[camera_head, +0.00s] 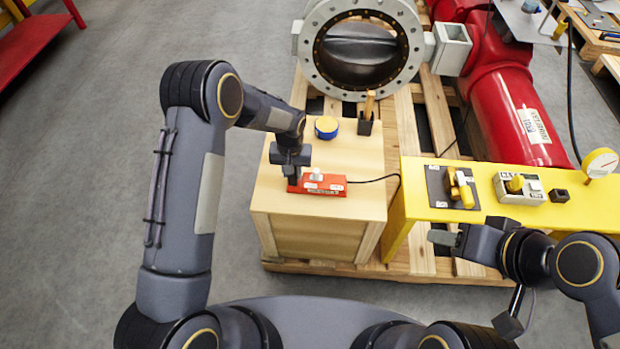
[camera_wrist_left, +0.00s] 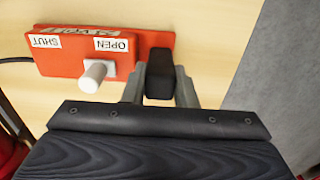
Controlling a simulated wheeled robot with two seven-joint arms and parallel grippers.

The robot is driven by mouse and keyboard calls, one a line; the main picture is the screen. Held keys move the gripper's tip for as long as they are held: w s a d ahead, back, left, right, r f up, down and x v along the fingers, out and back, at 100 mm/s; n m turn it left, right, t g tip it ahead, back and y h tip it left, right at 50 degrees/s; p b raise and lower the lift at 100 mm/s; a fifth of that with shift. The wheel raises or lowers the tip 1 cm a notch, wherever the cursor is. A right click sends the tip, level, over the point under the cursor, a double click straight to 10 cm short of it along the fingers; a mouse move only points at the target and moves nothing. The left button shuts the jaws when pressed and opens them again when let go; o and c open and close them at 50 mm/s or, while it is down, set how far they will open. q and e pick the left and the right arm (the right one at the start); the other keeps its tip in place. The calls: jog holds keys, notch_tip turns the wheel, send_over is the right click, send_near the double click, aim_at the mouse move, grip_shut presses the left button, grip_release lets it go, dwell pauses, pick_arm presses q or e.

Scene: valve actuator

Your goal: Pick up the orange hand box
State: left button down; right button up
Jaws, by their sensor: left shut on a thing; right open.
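The orange hand box (camera_head: 325,189) lies on the light wooden box top, with a white knob and a black cable from its right end. It also shows in the left wrist view (camera_wrist_left: 72,64), with labels reading OPEN and SHUT. My left gripper (camera_head: 293,181) is over the left end of the hand box. In the left wrist view its grey fingers (camera_wrist_left: 160,88) are shut on a black block at that end; the fingertips are partly hidden. The hand box looks in contact with the surface. My right gripper (camera_head: 445,238) is open and empty, near the yellow bench's front edge.
The yellow bench (camera_head: 435,213) at right holds valve parts and a gauge. A large flanged valve (camera_head: 361,50) stands behind.

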pick_arm(q)
notch_tip(320, 180, up, 9)
jog(key=shift+f, duration=4.1)
jog(key=shift+f, duration=0.4)
jog(key=shift+f, duration=0.1)
